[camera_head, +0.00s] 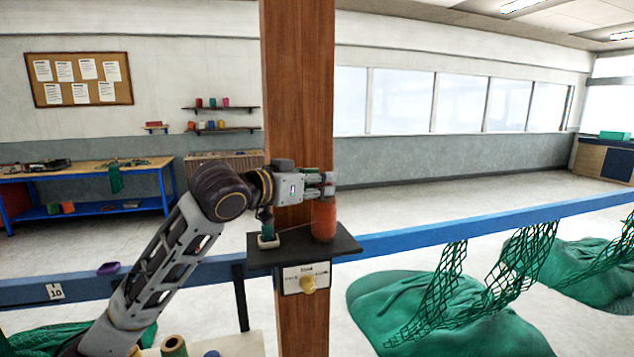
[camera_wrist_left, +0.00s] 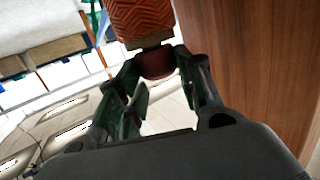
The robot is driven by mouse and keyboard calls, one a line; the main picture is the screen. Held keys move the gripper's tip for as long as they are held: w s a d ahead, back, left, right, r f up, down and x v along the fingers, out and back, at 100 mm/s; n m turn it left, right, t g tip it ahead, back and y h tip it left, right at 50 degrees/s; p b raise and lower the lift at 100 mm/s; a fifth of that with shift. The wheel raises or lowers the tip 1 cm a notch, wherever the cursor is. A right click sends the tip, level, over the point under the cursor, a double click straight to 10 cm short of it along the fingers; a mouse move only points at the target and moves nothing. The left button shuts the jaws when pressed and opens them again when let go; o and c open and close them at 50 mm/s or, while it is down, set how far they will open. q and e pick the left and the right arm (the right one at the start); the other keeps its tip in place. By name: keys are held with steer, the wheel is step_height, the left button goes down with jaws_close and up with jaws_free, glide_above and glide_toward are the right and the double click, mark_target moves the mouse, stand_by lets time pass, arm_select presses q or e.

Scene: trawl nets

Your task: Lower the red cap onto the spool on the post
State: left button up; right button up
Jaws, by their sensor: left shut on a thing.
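The wooden post (camera_head: 300,100) carries a dark shelf (camera_head: 345,243). A spool wound with orange-red twine (camera_head: 324,222) stands upright on the shelf's right part; its twine also shows at the top of the left wrist view (camera_wrist_left: 140,18). My left gripper (camera_head: 326,187) is at the spool's top end. In the wrist view its fingers (camera_wrist_left: 160,72) are shut on the dark red cap (camera_wrist_left: 156,63). The cap is in line with the spool's end, close to it; I cannot tell whether it is fully seated. The gripper hides most of the cap in the head view. My right gripper is out of view.
A green spool (camera_head: 267,223) on a pale base stands at the shelf's left. A blue rail (camera_head: 430,236) runs across behind, with green nets (camera_head: 440,315) at right. Several spools stand at bottom left.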

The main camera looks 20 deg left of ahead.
arm_select(q)
steer(key=o, duration=1)
steer(key=shift+c, duration=0.2)
steer(key=v, duration=1.2)
steer(key=shift+a+f, duration=0.1)
stand_by(0.4)
